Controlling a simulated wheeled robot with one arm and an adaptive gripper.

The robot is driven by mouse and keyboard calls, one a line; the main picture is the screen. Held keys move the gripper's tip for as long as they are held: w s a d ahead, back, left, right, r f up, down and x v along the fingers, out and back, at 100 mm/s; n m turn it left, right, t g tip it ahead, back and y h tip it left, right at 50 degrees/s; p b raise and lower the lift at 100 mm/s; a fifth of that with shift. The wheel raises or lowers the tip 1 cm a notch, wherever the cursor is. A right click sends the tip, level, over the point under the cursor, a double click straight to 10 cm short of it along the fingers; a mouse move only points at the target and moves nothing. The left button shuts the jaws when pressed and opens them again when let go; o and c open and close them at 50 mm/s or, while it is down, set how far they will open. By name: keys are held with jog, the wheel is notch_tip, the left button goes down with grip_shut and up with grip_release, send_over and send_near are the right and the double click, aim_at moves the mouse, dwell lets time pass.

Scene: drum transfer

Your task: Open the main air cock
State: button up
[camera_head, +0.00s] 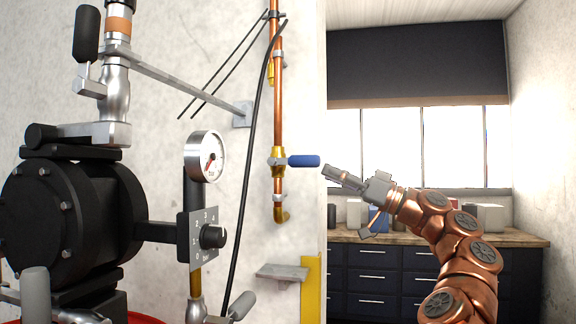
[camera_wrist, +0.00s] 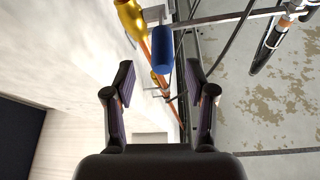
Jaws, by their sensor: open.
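The main air cock is a brass valve (camera_head: 279,162) on a vertical copper pipe (camera_head: 277,95) on the wall. Its blue handle (camera_head: 304,161) sticks out sideways to the right, across the pipe. In the wrist view the blue handle (camera_wrist: 163,48) lies ahead of the fingertips, roughly between their lines, with the brass body (camera_wrist: 131,18) beyond it at upper left. My gripper (camera_wrist: 160,85) is open and empty, its two dark fingers apart. In the head view my gripper (camera_head: 343,180) is just right of and slightly below the handle, not touching it.
A black pump (camera_head: 70,220), a pressure gauge (camera_head: 205,157) and a regulator panel (camera_head: 197,240) stand left of the pipe. A black hose (camera_head: 246,170) hangs close beside it. A small wall shelf (camera_head: 282,271) sits below. A counter with drawers (camera_head: 390,275) stands behind my arm.

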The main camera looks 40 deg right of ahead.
aim_at(302, 162)
jog(key=x, duration=0.8)
jog(key=shift+a+p, duration=0.2)
jog(key=shift+p, duration=0.1)
grip_shut()
dwell(0.3)
